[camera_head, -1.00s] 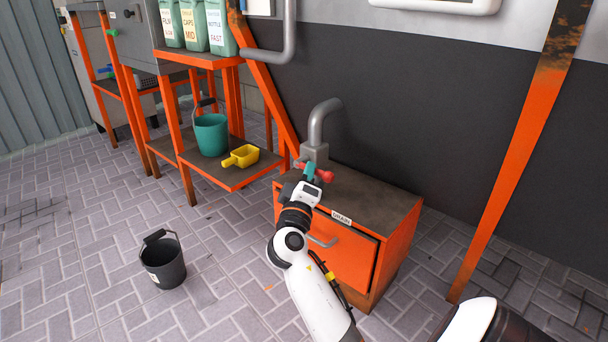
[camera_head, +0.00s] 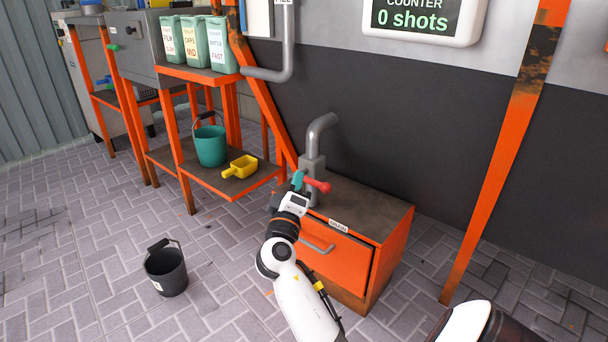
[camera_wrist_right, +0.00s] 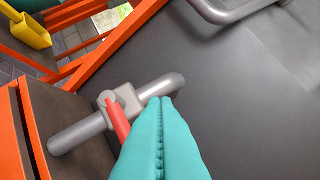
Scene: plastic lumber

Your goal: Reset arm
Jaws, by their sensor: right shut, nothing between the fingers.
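My right gripper (camera_head: 297,181) has teal fingers and is at the tap over the orange cabinet. In the right wrist view its fingers (camera_wrist_right: 162,105) are shut together with nothing between them. The red tap handle (camera_head: 318,186) sticks out just right of the fingers in the head view. In the wrist view the red handle (camera_wrist_right: 117,120) lies beside the fingers; I cannot tell whether they touch. The grey tap pipe (camera_head: 314,140) rises behind the gripper. My left gripper is not in view.
The orange cabinet (camera_head: 380,215) stands under the tap. A teal bucket (camera_head: 211,146) and a yellow scoop (camera_head: 240,167) sit on the lower orange shelf. A dark bucket (camera_head: 166,270) stands on the paved floor. A counter screen (camera_head: 423,18) reads "0 shots".

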